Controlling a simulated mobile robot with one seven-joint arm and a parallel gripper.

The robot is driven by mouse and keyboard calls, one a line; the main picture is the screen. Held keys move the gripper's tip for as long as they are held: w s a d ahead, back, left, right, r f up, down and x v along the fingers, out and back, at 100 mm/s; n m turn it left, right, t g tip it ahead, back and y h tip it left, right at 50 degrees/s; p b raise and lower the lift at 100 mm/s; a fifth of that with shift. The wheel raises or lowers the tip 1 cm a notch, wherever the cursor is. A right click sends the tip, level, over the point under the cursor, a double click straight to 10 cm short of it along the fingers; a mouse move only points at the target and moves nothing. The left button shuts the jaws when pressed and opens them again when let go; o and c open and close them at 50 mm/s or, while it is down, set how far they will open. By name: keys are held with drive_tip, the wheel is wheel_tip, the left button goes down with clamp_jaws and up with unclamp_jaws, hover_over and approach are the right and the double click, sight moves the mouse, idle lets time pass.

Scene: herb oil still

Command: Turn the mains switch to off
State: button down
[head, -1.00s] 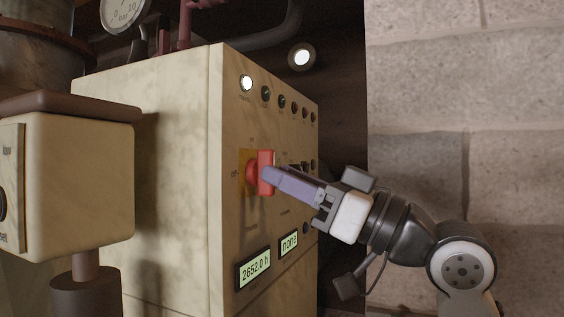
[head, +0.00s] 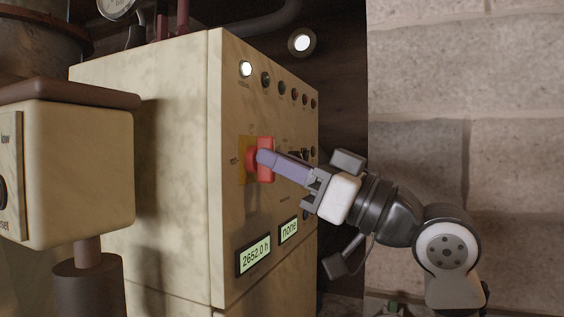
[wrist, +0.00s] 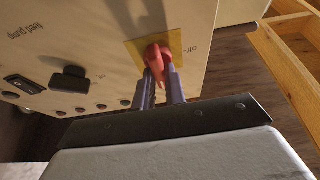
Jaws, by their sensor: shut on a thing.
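The mains switch is a red handle (head: 266,173) on a yellow plate (head: 244,172) on the front of the cream cabinet. It stands upright in the head view. In the wrist view the red handle (wrist: 157,56) sits between the two finger ends, over the yellow plate (wrist: 174,43), with the word "off" beside the plate. My gripper (head: 263,158) is shut on the handle, reaching in from the right; it also shows in the wrist view (wrist: 160,80). The fingers hide part of the handle.
The cabinet front (head: 228,110) also carries a row of round lamps, one lit white (head: 246,69), and two displays, one reading 2652.0 h (head: 254,255). A black knob (wrist: 71,79) is near the switch. A cream box (head: 80,165) stands at left. A stone wall (head: 460,80) is at right.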

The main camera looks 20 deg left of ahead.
drive_tip(key=shift+n+g, duration=0.4)
drive_tip(key=shift+n, duration=0.1)
drive_tip(key=n+g+h, duration=0.2)
drive_tip(key=n, duration=0.5)
drive_tip(key=n+g+h+p, duration=0.1)
drive_tip(key=n+g+h, duration=0.1)
drive_tip(key=n, duration=0.5)
drive_tip(key=n+g+h+p, duration=0.1)
drive_tip(key=n+g+h, duration=0.1)
drive_tip(key=n, duration=0.5)
drive_tip(key=shift+w+r+n, duration=0.15)
drive_tip(key=shift+r+n, duration=0.05)
drive_tip(key=shift+n, duration=0.1)
drive_tip(key=c, duration=1.5)
unclamp_jaws()
drive_tip(key=shift+o, duration=0.2)
drive_tip(key=b+v, duration=0.2)
drive_tip(key=v, duration=1.2)
